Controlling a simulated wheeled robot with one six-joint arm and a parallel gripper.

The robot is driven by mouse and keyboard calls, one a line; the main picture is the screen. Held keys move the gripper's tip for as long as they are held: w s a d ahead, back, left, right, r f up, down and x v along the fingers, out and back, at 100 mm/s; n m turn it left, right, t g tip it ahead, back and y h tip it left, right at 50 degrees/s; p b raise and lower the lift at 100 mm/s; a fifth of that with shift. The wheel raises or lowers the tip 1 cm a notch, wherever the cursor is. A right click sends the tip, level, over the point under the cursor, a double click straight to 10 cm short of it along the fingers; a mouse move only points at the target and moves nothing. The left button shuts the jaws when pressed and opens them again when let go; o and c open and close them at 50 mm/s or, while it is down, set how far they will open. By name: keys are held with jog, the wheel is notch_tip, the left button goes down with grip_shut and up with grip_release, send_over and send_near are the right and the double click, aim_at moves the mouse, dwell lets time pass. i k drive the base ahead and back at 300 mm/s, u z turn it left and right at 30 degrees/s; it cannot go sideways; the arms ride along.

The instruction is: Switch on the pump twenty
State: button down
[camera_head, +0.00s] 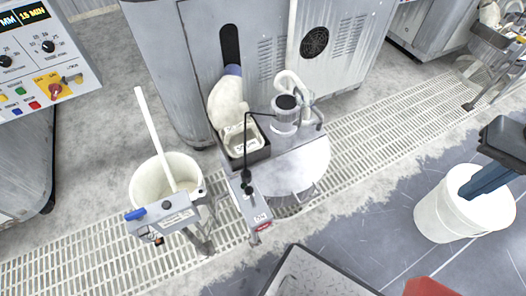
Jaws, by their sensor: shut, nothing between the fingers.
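I cannot make out which thing is pump twenty; the small labels are not legible. A grey cup-shaped unit with a black cap (286,103) and a white hose stands on a round-ended table. A narrow grey box (256,208) at the table's front has a black part on top, a cable and a red label. Another grey box (180,214), to its left, has a black knob and a blue end. I cannot tell any switch positions.
A control panel (30,62) with dials and a red knob stands at upper left. A white bucket holding a white stick (140,190) is left of the table. Floor grating (75,255) runs between.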

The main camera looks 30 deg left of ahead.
aim_at(249, 190)
jog(key=u, duration=0.95)
jog(key=k, duration=0.05)
jog(key=u, duration=1.1)
